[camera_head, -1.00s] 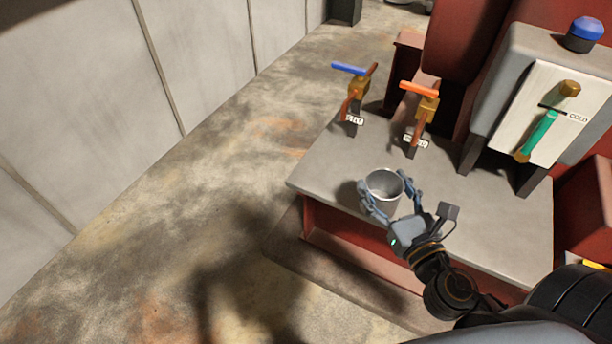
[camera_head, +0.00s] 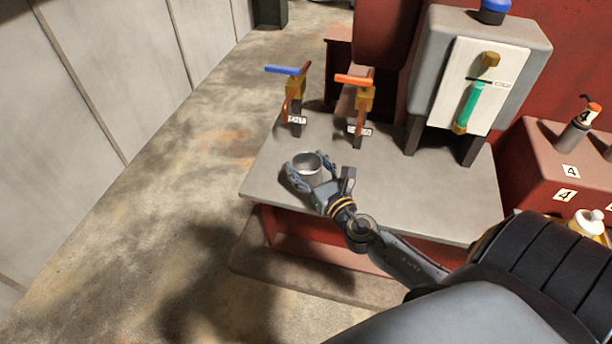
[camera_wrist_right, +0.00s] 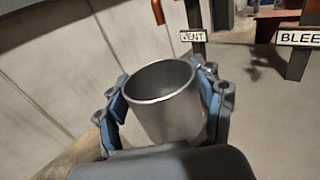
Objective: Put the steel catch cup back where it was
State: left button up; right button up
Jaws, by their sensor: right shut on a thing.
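The steel catch cup (camera_head: 309,168) is a grey, open-topped metal cup near the front left corner of the grey bench top (camera_head: 400,195). My right gripper (camera_head: 312,176) is shut on it, with a finger on each side. In the right wrist view the cup (camera_wrist_right: 165,105) is between the blue-padded fingers (camera_wrist_right: 165,112), its rim tilted in the picture and its inside looking empty. I cannot tell whether its base touches the bench. My left gripper is not in view.
A blue-handled valve (camera_head: 293,88) and an orange-handled valve (camera_head: 361,98) stand behind the cup. The wrist view shows their VENT (camera_wrist_right: 193,36) and BLEED (camera_wrist_right: 300,38) labels. A grey gauge box (camera_head: 425,75) stands right of them. Bare bench lies right of the cup.

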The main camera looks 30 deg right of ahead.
aim_at(301, 167)
jog(key=shift+w+d+f+b, duration=0.1)
jog(key=shift+w+f+b, duration=0.1)
jog(key=shift+f+b, duration=0.6)
jog(key=shift+w+f+b, duration=0.2)
jog(key=shift+f+b, duration=0.2)
jog(key=shift+f, duration=0.75)
jog(key=shift+f, duration=0.1)
jog(key=o, duration=1.3)
jog(key=shift+r, duration=0.2)
jog(key=s+a+b, duration=0.1)
jog(key=s+b, duration=0.3)
jog(key=s, duration=0.8)
